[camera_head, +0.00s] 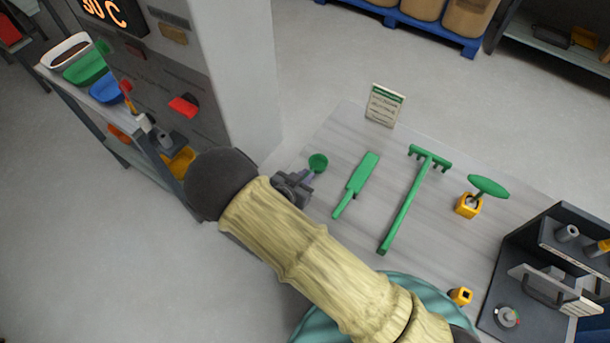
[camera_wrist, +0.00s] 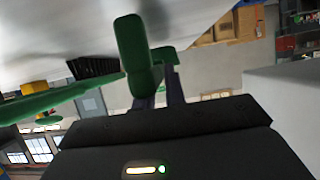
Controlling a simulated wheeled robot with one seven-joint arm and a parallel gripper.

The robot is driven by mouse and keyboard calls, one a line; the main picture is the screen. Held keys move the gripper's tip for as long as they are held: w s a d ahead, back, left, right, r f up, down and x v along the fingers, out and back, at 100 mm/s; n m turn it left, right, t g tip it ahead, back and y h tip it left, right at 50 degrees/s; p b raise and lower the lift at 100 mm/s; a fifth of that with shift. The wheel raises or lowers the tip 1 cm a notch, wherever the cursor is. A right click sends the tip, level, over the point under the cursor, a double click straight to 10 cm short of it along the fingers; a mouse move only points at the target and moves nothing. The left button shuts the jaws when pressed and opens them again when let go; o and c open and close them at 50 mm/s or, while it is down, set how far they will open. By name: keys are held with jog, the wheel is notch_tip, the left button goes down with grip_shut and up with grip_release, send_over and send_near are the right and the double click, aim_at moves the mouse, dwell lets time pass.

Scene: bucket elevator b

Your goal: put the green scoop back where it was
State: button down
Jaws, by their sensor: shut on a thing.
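The green scoop (camera_head: 318,162) is held in my gripper (camera_head: 305,178), which is shut on it near the table's left edge in the head view. In the wrist view the green scoop (camera_wrist: 135,48) stands up from between the two fingers (camera_wrist: 160,92). The fingers partly hide its handle. From these views I cannot tell whether it touches the table (camera_head: 335,150).
On the table lie a green paddle-like tool (camera_head: 358,180) and a long green rake-like tool (camera_head: 405,205). A green-topped tool (camera_head: 488,186) stands in a yellow holder, and a sign (camera_head: 384,105) stands behind. A shelf at left holds white, green (camera_head: 85,68) and blue scoop-like containers.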

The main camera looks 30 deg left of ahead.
jog(key=shift+f+b, duration=0.5)
jog(key=shift+f, duration=0.15)
jog(key=c, duration=1.4)
grip_release()
jog(key=shift+o, duration=0.2)
jog(key=shift+r, duration=0.1)
jog(key=b+v, duration=0.3)
jog(key=v, duration=1.4)
jog(key=shift+s, duration=0.2)
